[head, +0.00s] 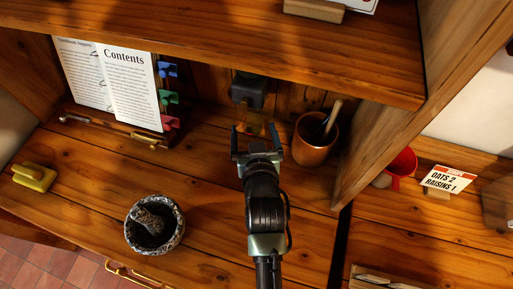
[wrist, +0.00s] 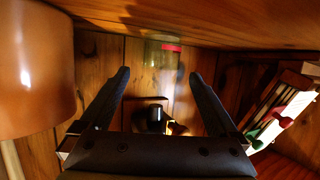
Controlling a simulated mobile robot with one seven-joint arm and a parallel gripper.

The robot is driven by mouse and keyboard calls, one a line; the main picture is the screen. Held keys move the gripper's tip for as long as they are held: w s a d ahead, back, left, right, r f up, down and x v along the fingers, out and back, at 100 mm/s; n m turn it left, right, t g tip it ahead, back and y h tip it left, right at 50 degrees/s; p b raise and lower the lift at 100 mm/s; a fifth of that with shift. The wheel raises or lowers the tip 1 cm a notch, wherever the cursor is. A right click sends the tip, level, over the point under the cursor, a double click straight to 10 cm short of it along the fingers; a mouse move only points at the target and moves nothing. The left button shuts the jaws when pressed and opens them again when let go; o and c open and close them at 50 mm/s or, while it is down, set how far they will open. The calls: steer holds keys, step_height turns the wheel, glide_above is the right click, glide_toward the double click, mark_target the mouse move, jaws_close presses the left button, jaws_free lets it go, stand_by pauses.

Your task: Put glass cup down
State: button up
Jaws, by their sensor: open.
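A clear, faintly tinted glass cup (head: 257,119) stands on the lower shelf board, just beyond my fingertips and below a dark object at the back. It also shows in the wrist view (wrist: 154,53), where the picture looks upside down, as a pale see-through shape with a red patch. My gripper (head: 253,128) is open, with its fingers (wrist: 158,74) spread wide and nothing held between them. The cup is ahead of the gap between the fingers. Its outline is faint, and I cannot tell whether either finger touches it.
A brown pot (head: 312,146) holding sticks stands close right of my gripper. An open book (head: 105,85) with coloured clips stands left. A dark object (head: 248,90) is behind the cup. A stone-like bowl (head: 139,236) sits front left. The upper shelf (head: 200,35) hangs above.

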steer(key=v, duration=0.8)
stand_by(0.4)
